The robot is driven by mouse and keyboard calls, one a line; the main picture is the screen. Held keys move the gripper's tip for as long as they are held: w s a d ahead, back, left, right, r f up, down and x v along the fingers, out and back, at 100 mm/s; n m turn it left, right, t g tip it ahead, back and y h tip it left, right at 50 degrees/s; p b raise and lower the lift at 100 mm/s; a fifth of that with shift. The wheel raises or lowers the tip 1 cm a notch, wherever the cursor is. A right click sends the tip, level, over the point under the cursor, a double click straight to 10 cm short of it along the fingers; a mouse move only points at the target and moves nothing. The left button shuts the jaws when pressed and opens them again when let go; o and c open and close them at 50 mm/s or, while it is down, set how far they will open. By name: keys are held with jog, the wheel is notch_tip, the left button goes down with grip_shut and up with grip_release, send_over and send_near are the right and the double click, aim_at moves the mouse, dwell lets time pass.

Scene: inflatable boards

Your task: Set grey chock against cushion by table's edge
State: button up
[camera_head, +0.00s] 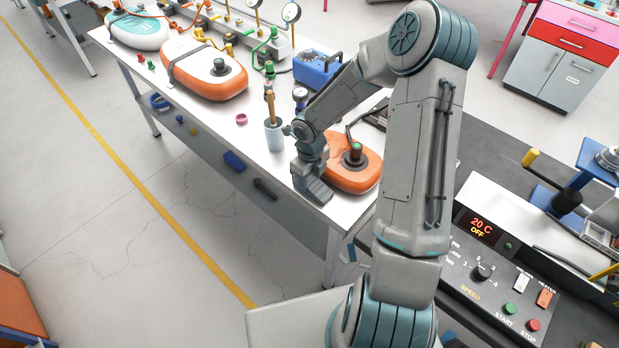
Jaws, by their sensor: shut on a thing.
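My gripper (311,174) points down at the near right end of the white table (215,118). It is shut on the grey chock (316,190), a ribbed wedge at the table's front edge. The orange-and-white cushion (367,178) lies just to its right, with a dark valve and green cap on top. The chock looks very close to the cushion's left side; I cannot tell whether they touch, or whether the chock rests on the table. My gripper and forearm hide part of the cushion.
A grey cup (274,135) with brushes stands left of my gripper. A blue box (318,70) and gauges stand behind. Another orange cushion (205,72) and a teal one (138,30) lie further left. A control panel (500,275) stands at right.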

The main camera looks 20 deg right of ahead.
jog(key=shift+f, duration=0.15)
jog(key=o, duration=0.7)
